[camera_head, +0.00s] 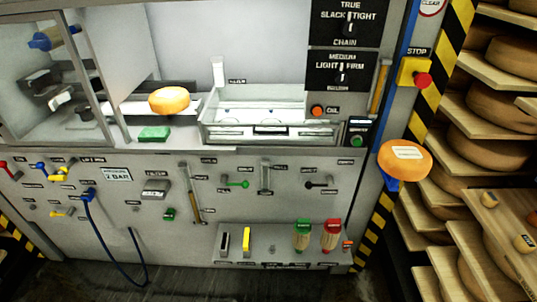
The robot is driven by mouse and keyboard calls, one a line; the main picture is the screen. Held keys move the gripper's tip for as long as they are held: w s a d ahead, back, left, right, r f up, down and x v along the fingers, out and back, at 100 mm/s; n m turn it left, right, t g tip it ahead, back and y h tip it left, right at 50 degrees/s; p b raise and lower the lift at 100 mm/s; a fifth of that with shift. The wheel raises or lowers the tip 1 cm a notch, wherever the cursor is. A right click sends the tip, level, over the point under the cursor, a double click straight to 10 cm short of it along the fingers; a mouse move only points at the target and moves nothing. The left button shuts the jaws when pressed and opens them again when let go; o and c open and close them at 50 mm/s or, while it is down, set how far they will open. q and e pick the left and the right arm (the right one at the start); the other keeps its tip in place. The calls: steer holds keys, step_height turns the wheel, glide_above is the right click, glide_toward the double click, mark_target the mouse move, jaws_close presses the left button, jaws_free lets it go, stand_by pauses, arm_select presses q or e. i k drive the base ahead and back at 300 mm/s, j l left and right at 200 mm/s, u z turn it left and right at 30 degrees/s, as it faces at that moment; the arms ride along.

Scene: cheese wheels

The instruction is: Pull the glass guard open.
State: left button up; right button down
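A pale framed panel, which looks like the glass guard (87,62), stands at the left of the machine's upper bay. A blue handle-like part (52,38) shows at its upper left. Dark machine parts (62,82) show at the left, apparently behind the glass. The bay to the right of the frame looks uncovered. The glass itself is hard to make out, so its full extent is unclear. Neither of my grippers can be made out in this view.
An orange cheese wheel (169,101) sits in the bay, beside a metal tray (268,131). Levers and a blue hose (103,235) cover the front panel (120,215). A red stop button (423,80) and wooden cheese shelves (490,75) are at the right.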

mark_target(8, 133)
steer(key=u, duration=1.55)
steer(key=i+j, duration=0.2)
steer(key=j, duration=0.2)
steer(key=i+j, duration=0.15)
steer(key=j, duration=0.2)
steer(key=i+j, duration=0.2)
steer(key=j, duration=0.2)
steer(key=i+j, duration=0.2)
steer(key=j, duration=0.2)
steer(key=i+j+u, duration=0.1)
steer(key=j, duration=0.3)
steer(key=i+j, duration=0.25)
steer(key=j, duration=0.1)
